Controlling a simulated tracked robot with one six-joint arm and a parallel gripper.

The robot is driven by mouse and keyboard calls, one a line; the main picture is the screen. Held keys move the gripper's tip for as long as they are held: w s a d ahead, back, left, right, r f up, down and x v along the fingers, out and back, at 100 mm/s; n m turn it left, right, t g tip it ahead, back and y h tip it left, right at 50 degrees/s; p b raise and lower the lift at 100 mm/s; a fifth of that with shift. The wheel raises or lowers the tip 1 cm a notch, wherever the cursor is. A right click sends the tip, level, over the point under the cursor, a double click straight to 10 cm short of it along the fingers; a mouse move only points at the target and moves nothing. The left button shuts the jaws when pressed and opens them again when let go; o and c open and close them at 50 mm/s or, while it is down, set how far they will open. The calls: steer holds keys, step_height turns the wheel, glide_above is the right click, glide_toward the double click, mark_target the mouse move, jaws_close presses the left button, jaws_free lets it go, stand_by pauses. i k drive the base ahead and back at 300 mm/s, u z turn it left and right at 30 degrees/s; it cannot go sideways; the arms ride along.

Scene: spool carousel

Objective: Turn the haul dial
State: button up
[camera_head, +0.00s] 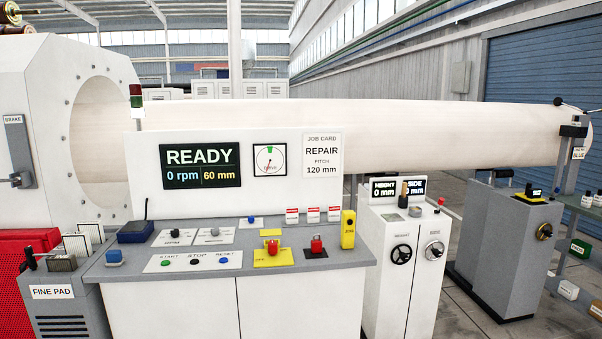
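A grey-topped control console (210,278) stands in front. Two small dials sit on white plates at its back left: a dark dial (175,232) whose label looks like RPM, and a grey dial (214,231) whose label is too small to read. I cannot tell for sure which one is the haul dial. The display (202,166) above reads READY, 0 rpm and 60 mm. My gripper is not in view.
Start, stop and reset buttons (195,261) line the console's front. A red knob on a yellow plate (272,258) and a red button (316,245) stand right. A handwheel cabinet (384,280) is beside the console. A long pale tube (370,125) runs behind.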

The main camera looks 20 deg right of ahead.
mark_target(214, 231)
steer(key=u, duration=0.55)
steer(key=i, duration=1)
steer(key=u, duration=0.45)
steer(key=i, duration=0.95)
steer(key=z, duration=0.55)
steer(key=i, duration=0.7)
steer(key=z, duration=0.45)
